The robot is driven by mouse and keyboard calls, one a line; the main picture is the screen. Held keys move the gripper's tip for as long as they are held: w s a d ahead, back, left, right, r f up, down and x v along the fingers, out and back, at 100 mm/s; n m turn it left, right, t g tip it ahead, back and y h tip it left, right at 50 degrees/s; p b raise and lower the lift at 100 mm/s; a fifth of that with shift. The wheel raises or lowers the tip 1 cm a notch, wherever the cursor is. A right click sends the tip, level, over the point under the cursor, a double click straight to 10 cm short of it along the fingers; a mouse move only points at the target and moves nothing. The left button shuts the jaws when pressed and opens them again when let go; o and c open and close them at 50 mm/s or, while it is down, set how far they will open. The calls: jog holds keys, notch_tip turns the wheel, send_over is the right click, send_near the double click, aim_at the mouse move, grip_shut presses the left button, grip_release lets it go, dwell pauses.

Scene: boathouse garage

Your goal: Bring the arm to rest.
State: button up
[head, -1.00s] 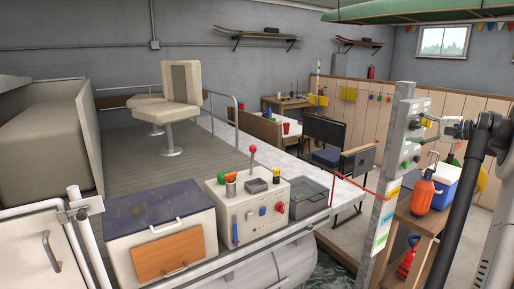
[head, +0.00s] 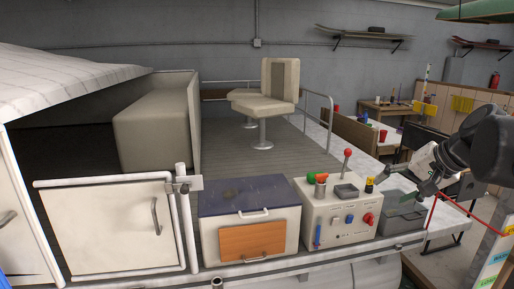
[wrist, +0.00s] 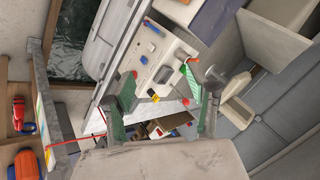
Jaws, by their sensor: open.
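My gripper (head: 392,188) is at the right in the head view, at the end of my dark-jointed arm. It appears over the right end of the white control console (head: 335,228) and the grey case beside it. In the wrist view my gripper (wrist: 168,84) has its two fingers spread, with nothing held between them. The console (wrist: 158,48) lies beyond the fingertips there. I cannot tell the exact gap between the gripper and the console.
The console carries a red-knobbed lever (head: 347,165) and small items on top. A blue-lidded white box (head: 247,212) stands left of it. The grey case (head: 400,215) is at its right. A beige seat (head: 270,100) stands on the deck behind. A red cord (head: 432,212) hangs at right.

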jog(key=s+a+f+n+h, duration=0.1)
jog(key=s+a+f+n, duration=0.2)
jog(key=s+a+f, duration=0.3)
jog(key=s+a+f+n+h, duration=0.2)
jog(key=s+a+f, duration=0.5)
jog(key=s, duration=0.5)
jog(key=shift+s+a+n+b, duration=0.15)
jog(key=shift+a+n+b, duration=0.25)
jog(key=shift+n, duration=0.5)
